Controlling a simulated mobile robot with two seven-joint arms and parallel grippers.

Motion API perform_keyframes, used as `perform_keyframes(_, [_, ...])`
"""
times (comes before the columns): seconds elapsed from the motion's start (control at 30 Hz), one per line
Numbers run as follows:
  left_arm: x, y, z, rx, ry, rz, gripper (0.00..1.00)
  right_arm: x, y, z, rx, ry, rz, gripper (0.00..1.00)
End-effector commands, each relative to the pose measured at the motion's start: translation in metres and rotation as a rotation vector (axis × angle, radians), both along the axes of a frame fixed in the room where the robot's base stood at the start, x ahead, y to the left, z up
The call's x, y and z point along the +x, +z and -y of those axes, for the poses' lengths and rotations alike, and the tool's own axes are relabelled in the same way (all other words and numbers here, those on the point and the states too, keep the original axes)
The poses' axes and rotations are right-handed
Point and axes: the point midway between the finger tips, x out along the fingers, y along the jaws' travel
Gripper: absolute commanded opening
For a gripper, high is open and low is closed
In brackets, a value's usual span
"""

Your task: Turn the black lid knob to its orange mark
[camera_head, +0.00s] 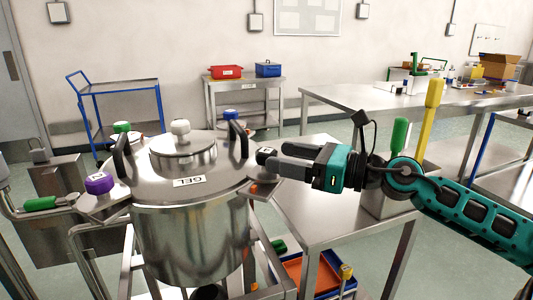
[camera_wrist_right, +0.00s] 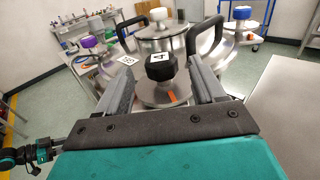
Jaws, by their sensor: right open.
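The black lid knob (camera_wrist_right: 161,67) with a white number tag stands on a small round plate at the vessel's side. An orange mark (camera_wrist_right: 171,97) shows on the plate, on the near side of the knob in the right wrist view. My right gripper (camera_wrist_right: 160,75) is open, with one finger on each side of the knob; I cannot tell whether they touch it. In the head view, the right gripper (camera_head: 272,165) reaches in from the right and partly hides the knob (camera_head: 265,152). A teal and black part of my other arm shows at the right wrist view's lower left; its jaws are unclear.
The steel vessel (camera_head: 190,240) carries a GEL label, a white top knob (camera_head: 180,131) and two upright black handles. Purple (camera_head: 99,183), green (camera_head: 121,127) and blue (camera_head: 231,114) knobs stand around it. A steel table (camera_head: 330,195) lies under my right arm, with green and yellow upright handles nearby.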

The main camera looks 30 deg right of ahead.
Motion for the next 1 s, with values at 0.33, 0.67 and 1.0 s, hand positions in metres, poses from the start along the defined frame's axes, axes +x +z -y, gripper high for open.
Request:
perform_keyframes(0.33, [0.0, -0.001, 0.0, 0.0, 0.001, -0.003, 0.43, 0.029, 0.002, -0.018, 0.005, 0.001, 0.002, 0.69])
perform_keyframes(0.67, [0.0, 0.001, 0.0, -0.001, 0.003, 0.0, 0.43, 0.039, 0.0, -0.023, 0.004, -0.001, 0.0, 0.69])
perform_keyframes(1.0, [-0.003, -0.001, 0.0, -0.004, 0.006, -0.008, 0.43, 0.04, 0.0, -0.024, 0.003, -0.002, -0.001, 0.69])
